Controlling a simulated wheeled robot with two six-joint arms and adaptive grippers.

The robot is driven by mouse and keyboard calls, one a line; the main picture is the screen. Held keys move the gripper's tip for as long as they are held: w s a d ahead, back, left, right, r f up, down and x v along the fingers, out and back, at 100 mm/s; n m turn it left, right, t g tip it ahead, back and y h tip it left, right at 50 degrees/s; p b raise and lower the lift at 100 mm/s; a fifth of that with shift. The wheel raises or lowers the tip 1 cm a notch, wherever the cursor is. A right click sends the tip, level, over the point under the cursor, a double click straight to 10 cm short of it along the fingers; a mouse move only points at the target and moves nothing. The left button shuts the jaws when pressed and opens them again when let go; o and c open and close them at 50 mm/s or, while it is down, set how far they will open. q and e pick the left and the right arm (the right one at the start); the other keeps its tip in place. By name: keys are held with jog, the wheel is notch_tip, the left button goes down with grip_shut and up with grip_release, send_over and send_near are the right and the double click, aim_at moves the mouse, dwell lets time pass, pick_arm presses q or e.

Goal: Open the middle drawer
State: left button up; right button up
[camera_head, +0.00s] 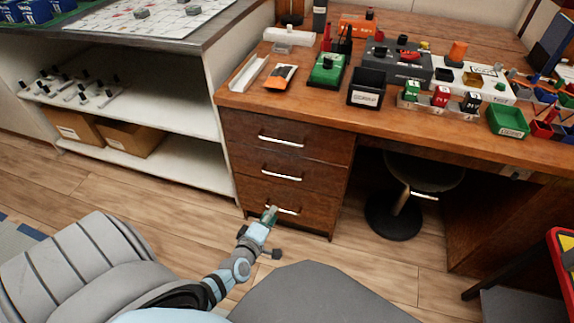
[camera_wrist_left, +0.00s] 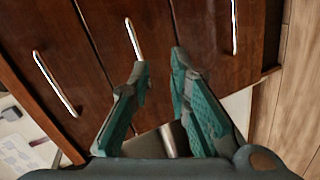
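The wooden drawer unit under the desk has three stacked drawers with silver bar handles, all looking flush. The middle drawer (camera_head: 301,178) has its handle (camera_head: 282,175) in the centre. In the left wrist view the middle handle (camera_wrist_left: 132,38) lies ahead of my fingertips, with its lower end close to the left fingertip. My left gripper (camera_wrist_left: 160,62) is open and empty, with teal finger pads apart. In the head view the left gripper (camera_head: 270,214) overlaps the bottom drawer's handle (camera_head: 284,210). I cannot tell whether it touches anything. My right gripper is not in view.
The top drawer's handle (camera_head: 281,142) is above. A white shelf (camera_head: 185,115) with cardboard boxes stands left of the drawers. A dark stool (camera_head: 393,215) stands under the desk to the right. The desktop (camera_head: 309,102) is crowded with tools and bins. The floor in front is mostly clear.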

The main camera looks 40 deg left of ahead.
aim_at(284, 177)
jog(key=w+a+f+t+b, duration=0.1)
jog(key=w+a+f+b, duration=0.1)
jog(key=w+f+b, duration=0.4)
pick_arm(q)
jog(key=shift+w+a+f+n+t+y+b, duration=0.25)
jog(key=shift+w+a+n, duration=0.55)
jog(key=shift+w, duration=1.8)
jog(key=shift+w+a+n+t+y+b, duration=0.15)
jog(key=shift+w+a+n+b, duration=0.25)
jog(key=shift+w+a, duration=1.5)
jog(key=shift+w+a+f+n+t+y+b, duration=0.1)
jog(key=shift+w+a+f+n+t+b, duration=0.25)
jog(key=shift+w, duration=2.9)
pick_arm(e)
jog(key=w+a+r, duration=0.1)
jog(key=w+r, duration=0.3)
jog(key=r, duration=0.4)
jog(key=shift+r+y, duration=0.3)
pick_arm(q)
jog(key=shift+r, duration=0.2)
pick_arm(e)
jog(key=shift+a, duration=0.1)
pick_arm(q)
grip_shut()
